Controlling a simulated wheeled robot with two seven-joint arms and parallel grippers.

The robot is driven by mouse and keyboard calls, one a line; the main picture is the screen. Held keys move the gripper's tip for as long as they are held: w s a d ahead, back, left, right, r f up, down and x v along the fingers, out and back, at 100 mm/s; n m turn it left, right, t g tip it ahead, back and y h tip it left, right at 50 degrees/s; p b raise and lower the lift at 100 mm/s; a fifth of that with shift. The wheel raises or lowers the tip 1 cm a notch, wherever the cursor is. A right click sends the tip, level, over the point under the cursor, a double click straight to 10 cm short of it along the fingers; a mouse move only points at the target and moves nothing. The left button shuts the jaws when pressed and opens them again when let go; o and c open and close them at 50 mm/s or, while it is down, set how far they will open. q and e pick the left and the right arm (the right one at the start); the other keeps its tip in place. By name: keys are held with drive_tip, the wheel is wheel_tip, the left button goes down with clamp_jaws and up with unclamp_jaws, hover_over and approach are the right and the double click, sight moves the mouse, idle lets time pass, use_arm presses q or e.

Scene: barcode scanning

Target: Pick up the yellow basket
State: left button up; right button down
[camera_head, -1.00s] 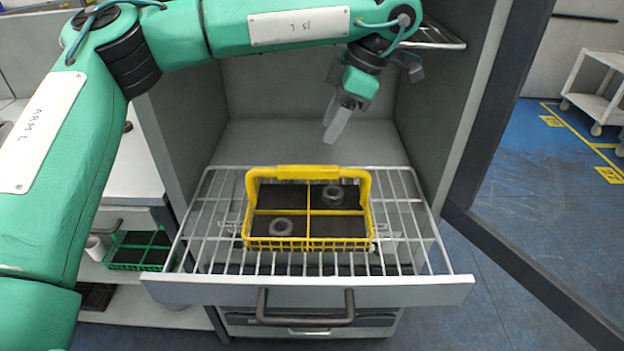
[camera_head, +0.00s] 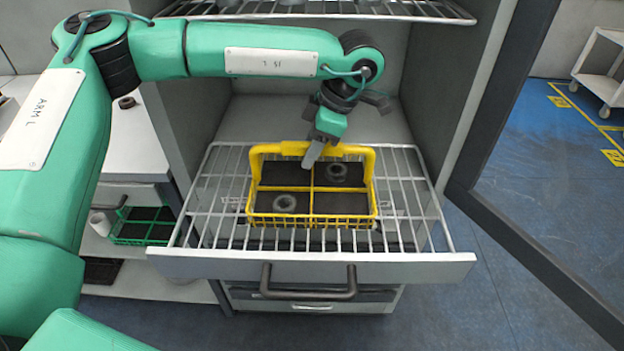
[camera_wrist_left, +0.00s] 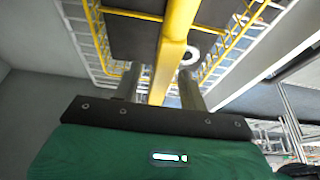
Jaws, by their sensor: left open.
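The yellow basket (camera_head: 376,189) stands on the pulled-out wire rack, with its handle (camera_head: 285,149) raised along the back. My left gripper (camera_head: 310,163) points down at the middle of the handle. In the left wrist view the gripper (camera_wrist_left: 158,85) is open, and the yellow handle bar (camera_wrist_left: 172,55) runs between its two fingers. I cannot tell whether a finger touches it. The right gripper is not in view.
The wire rack (camera_head: 420,225) has a grey front panel with a dark handle (camera_head: 308,291). Cabinet walls close in on both sides, and another wire shelf (camera_head: 420,12) is above. A dark door frame (camera_head: 530,255) is at right. A green basket (camera_head: 143,240) sits on a lower left shelf.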

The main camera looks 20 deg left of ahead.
use_arm(q)
drive_tip(key=shift+x, duration=0.8)
clamp_jaws()
drive_tip(key=shift+r, duration=0.15)
